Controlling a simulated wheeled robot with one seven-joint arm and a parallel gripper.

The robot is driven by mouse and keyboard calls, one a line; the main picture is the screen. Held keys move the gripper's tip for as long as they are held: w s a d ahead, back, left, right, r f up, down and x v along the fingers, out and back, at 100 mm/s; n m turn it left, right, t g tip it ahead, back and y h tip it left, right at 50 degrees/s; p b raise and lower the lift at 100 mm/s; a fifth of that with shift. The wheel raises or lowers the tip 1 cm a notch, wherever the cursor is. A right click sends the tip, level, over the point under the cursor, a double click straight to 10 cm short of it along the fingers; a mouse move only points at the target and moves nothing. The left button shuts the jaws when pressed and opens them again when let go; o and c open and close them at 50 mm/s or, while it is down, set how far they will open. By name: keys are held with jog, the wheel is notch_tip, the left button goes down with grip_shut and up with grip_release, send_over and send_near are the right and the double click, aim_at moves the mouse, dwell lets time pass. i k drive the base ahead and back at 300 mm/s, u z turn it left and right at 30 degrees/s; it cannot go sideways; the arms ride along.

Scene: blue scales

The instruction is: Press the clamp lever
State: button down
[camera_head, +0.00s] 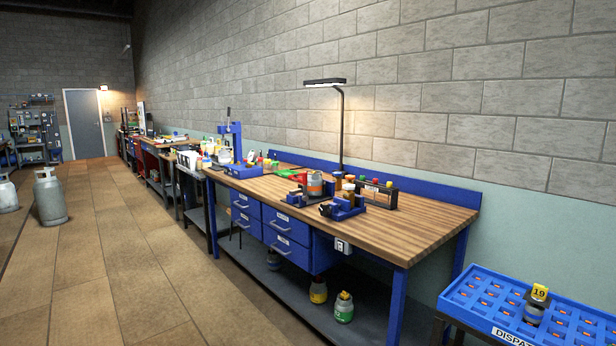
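My gripper is not in view. No clamp lever can be made out for certain at this distance. A small blue fixture with brown and dark parts (343,209) sits near the front right of the wooden workbench (420,217). A grey canister with an orange band (315,184) stands just behind it to the left. A taller blue press-like stand (232,140) rises at the bench's far left end, with a blue base (243,171) below it. Whether any of these carries the lever is too small to tell.
A blue slotted tray marked DISPATCH (470,312) stands at the lower right, holding a canister with a yellow 19 tag (540,292). A black lamp (342,125) rises behind the bench. Gas cylinders (49,198) stand at the left. The tiled floor (130,250) before the bench is clear.

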aim_at(305, 198)
jog(key=u, duration=0.4)
jog(key=i, duration=0.75)
jog(key=u, duration=0.85)
jog(key=i, duration=1.15)
jog(key=z, duration=0.3)
jog(key=i, duration=1.15)
jog(key=z, duration=0.6)
